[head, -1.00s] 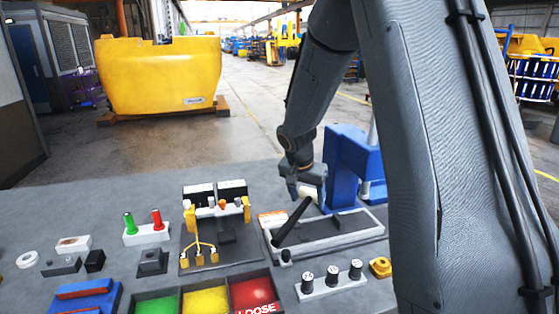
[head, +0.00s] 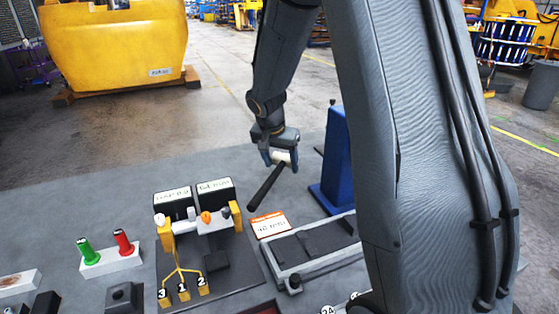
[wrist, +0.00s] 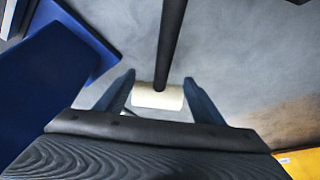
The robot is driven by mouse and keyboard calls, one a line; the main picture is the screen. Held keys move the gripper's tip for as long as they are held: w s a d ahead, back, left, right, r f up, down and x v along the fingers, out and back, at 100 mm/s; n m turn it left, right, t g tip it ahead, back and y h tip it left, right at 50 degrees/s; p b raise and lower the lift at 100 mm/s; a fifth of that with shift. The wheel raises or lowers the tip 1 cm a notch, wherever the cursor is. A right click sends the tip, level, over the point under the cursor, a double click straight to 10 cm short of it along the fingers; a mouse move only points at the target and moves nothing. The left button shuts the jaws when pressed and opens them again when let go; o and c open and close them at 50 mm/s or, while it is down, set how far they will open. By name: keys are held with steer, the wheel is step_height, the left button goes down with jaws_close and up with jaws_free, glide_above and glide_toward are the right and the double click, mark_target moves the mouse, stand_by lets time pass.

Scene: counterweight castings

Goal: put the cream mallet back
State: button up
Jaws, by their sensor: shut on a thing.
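The cream mallet has a cream head (head: 281,157) and a long dark handle (head: 265,188). My gripper (head: 280,160) is shut on the head, and the handle slants down and left toward the camera. In the wrist view the head (wrist: 158,98) sits between the two fingers of my gripper (wrist: 158,88), with the handle (wrist: 170,45) running up out of the picture. The mallet appears raised above the bench, behind the grey tray (head: 330,265) with dark inserts. I cannot tell its exact height.
A blue stand (head: 336,160) rises close to the right of my gripper. An orange-and-white card (head: 269,224) lies by the tray.

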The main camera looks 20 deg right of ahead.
mark_target(271, 180)
steer(key=shift+f+b, duration=1.65)
steer(key=shift+f, duration=1.4)
steer(key=shift+f+b, duration=0.5)
steer(key=shift+b, duration=0.15)
steer(key=o, duration=2)
steer(key=shift+c, duration=0.2)
steer(key=shift+s, duration=0.1)
steer(key=shift+b+v, duration=0.55)
steer(key=shift+v, duration=3.45)
